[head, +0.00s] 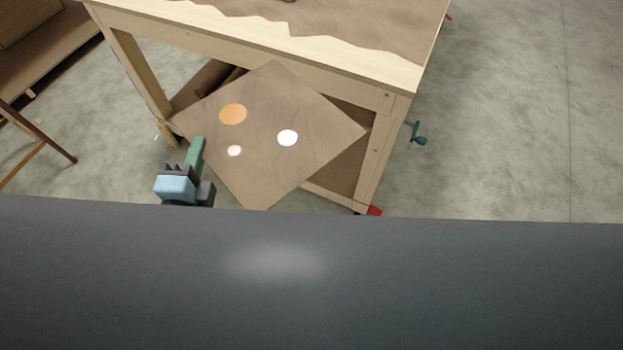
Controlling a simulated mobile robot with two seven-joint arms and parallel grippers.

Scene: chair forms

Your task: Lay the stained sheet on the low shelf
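The stained sheet (260,170) is a flat brown square with an orange spot, a white spot and a smaller pale spot. It is tilted cornerwise in front of the workbench's open side, its top corner overlapping the bench's front rail. My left gripper (196,148) is at the sheet's lower left edge, one green finger lying over its face; it appears shut on that edge, with the other finger hidden behind. The low shelf (345,168) shows as a brown surface under the bench, right of the sheet; the sheet hides most of it. My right gripper is out of view.
The wooden workbench (340,83) has a brown-covered top and legs at both sides. A dark rolled item (203,86) lies underneath at the left. A teal crank handle (415,133) sticks out at the right. A wooden stool (40,140) is at far left. Floor at right is clear.

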